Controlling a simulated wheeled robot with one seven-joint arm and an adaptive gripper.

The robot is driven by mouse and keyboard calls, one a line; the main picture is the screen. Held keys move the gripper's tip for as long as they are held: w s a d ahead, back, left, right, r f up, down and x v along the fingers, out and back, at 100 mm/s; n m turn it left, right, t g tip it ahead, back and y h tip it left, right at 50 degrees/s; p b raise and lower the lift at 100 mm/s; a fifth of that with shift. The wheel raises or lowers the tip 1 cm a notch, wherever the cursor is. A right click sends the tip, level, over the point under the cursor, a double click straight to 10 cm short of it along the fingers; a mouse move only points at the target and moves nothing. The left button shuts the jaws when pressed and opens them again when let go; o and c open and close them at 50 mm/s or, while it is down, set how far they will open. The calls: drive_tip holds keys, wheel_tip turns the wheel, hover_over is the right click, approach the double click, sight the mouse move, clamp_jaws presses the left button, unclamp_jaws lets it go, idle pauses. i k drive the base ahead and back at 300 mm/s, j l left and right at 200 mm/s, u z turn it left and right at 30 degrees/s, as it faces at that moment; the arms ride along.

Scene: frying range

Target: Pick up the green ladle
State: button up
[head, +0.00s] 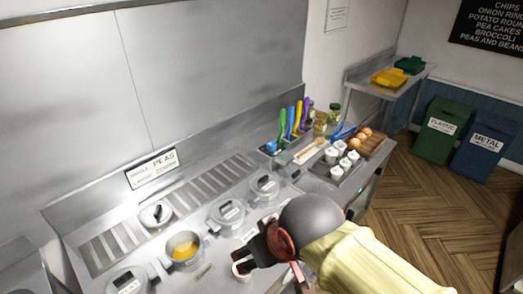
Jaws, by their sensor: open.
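A green upright handle (281,128), which looks like the green ladle, stands at the back of the range in a row of coloured utensils. Its lower end is hidden in the holder (271,148). A blue handle (290,121), a yellow one (298,114) and a purple one (306,112) stand close to its right. My gripper (246,265) is at the bottom middle, over the front of the range, well below and apart from the green handle. It is open, and I see nothing held in it.
Lidded pots (227,215) and an open pot of yellow food (184,248) sit left of my gripper. White containers (338,158) and a wooden tray of round brown items (375,144) stand right of the utensils. A sign (152,168) rises at the back left.

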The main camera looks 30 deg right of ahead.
sight(283, 112)
drive_tip(key=i+l, duration=0.1)
drive_tip(key=l, duration=0.4)
drive_tip(key=i+l, duration=0.15)
drive_tip(key=l, duration=0.35)
drive_tip(key=i+l, duration=0.1)
drive_tip(key=l, duration=0.4)
drive_tip(key=i+l, duration=0.1)
drive_tip(key=l, duration=0.4)
drive_tip(key=i+l, duration=0.1)
drive_tip(key=l, duration=0.45)
drive_tip(key=i+l, duration=0.15)
drive_tip(key=l, duration=0.35)
drive_tip(key=i+l, duration=0.1)
drive_tip(key=l, duration=0.4)
drive_tip(key=i+l, duration=0.1)
drive_tip(key=l, duration=0.4)
